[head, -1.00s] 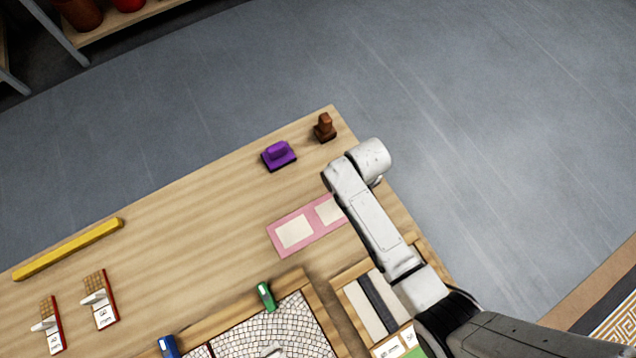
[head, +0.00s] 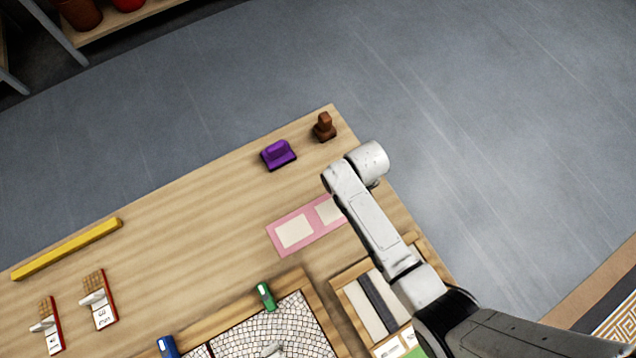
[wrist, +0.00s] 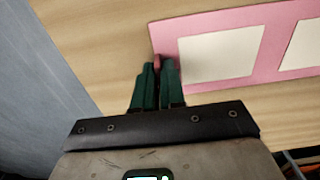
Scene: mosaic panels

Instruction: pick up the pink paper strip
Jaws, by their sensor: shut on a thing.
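My gripper (wrist: 158,70) shows in the wrist view with its two dark green fingers close together. A small, darker pink piece, seemingly the pink paper strip (wrist: 157,61), shows between the fingertips; most of it is hidden by the fingers. The fingertips are at the near left corner of a flat pink panel with two cream squares (wrist: 277,50). In the head view this panel (head: 314,223) lies on the wooden table, its right end covered by my arm. My gripper and the held piece are hidden there.
A purple block (head: 278,155) and a brown stamp-like block (head: 324,128) stand near the table's far corner. A yellow bar (head: 68,249) lies at left. A mosaic tray (head: 315,300) with a green clip (head: 266,296) and a compartment box (head: 340,290) are in front.

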